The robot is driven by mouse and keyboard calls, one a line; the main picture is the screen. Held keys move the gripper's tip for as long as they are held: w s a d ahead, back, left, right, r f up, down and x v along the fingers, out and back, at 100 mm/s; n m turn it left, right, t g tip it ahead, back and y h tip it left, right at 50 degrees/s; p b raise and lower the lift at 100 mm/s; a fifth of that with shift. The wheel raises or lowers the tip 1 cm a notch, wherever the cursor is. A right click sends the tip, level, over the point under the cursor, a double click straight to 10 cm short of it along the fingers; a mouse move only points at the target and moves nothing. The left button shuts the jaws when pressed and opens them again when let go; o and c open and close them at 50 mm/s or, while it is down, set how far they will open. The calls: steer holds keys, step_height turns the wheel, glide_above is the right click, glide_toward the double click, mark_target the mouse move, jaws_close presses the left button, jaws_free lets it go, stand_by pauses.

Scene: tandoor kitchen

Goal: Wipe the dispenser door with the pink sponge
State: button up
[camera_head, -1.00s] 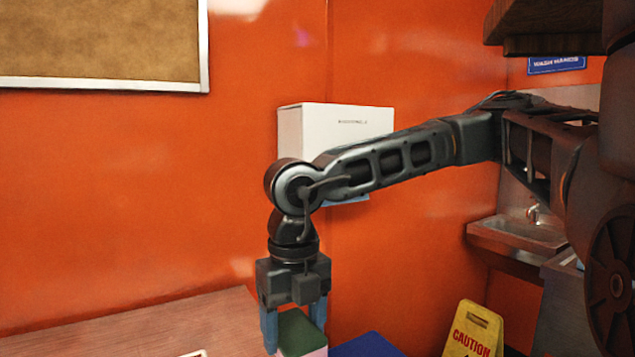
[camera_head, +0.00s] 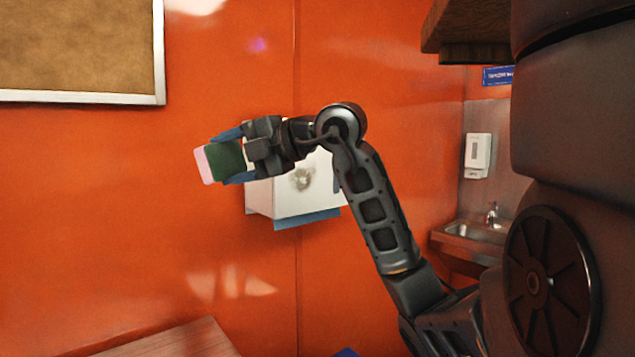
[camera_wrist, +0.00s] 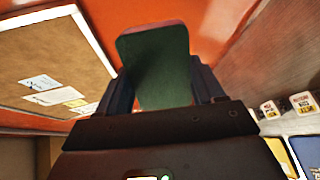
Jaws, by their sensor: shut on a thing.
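My gripper (camera_head: 232,156) is shut on the pink sponge (camera_head: 204,166), which has a dark green side facing the camera and a pink edge at its left end. The sponge is held in the air, pointing left, in front of the orange wall. In the wrist view the green face of the sponge (camera_wrist: 160,65) fills the space between the fingers. The white dispenser (camera_head: 290,197) hangs on the wall behind my gripper, partly hidden by my wrist and arm. A greyish smudge (camera_head: 302,179) shows on its front door. The sponge appears apart from the door, to its left.
A cork board (camera_head: 75,45) hangs at upper left. A wooden table (camera_head: 185,342) is at the bottom. A steel sink (camera_head: 470,235) and a small white wall dispenser (camera_head: 478,157) are at right, below a dark wooden shelf (camera_head: 470,35).

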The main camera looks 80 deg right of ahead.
steer(key=s+d+f+m+h, duration=0.3)
steer(key=s+d+m+h, duration=0.1)
steer(key=s+d+h, duration=0.3)
steer(key=m+h, duration=0.2)
steer(key=h, duration=0.1)
glide_toward(287, 178)
steer(key=shift+g, duration=0.3)
steer(key=x, duration=0.1)
steer(key=b+x, duration=0.1)
steer(key=x, duration=0.2)
steer(key=shift+w+r, duration=0.1)
steer(key=shift+r, duration=0.25)
steer(key=shift+p+x, duration=0.45)
steer(key=shift+x, duration=0.45)
